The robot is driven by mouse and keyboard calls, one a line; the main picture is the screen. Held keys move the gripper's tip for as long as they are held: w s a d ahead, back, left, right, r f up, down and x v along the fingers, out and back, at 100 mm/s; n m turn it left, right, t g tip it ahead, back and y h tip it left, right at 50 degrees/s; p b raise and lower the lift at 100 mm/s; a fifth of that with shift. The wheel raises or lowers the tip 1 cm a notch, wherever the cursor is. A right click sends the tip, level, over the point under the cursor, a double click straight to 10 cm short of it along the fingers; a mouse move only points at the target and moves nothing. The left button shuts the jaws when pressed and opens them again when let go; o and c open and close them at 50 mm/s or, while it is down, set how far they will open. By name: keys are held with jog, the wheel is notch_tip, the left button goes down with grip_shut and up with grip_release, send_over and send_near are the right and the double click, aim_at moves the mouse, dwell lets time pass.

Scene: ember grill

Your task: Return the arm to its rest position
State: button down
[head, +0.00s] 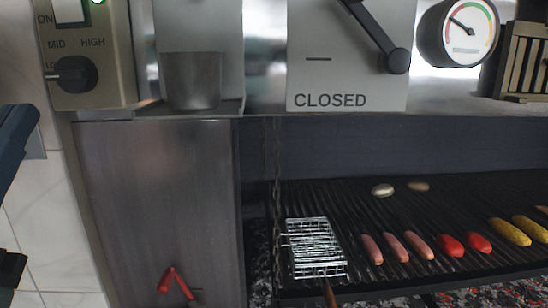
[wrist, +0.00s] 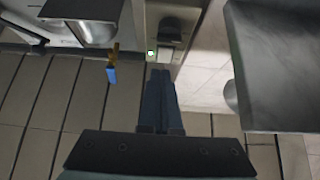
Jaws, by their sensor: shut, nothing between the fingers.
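My gripper (wrist: 160,74) shows in the wrist view with its two dark fingers together and nothing between them. It hangs in free air above a tiled floor, touching nothing that I can see. In the head view, dark parts of what seems to be my arm show at the left edge. The gripper's fingertips cannot be made out there.
The grill (head: 450,190) holds a wire basket (head: 315,248), sausages (head: 396,247), red peppers (head: 451,245) and corn (head: 510,232). A control box (head: 86,50) stands upper left. A grey slab (wrist: 280,65) is right of my gripper. A blue-tipped object (wrist: 111,75) is left.

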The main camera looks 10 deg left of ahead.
jog(key=w+d+r+m+t+h, duration=0.1)
jog(key=w+d+r+h, duration=0.1)
jog(key=d, duration=1)
jog(key=w+d+r+m+t+h, duration=0.1)
jog(key=d+r, duration=0.4)
jog(key=d, duration=0.7)
jog(key=w+h, duration=0.1)
jog(key=h, duration=0.1)
jog(key=shift+m+h, duration=0.3)
jog(key=shift+h, duration=0.1)
jog(key=shift+r, duration=0.1)
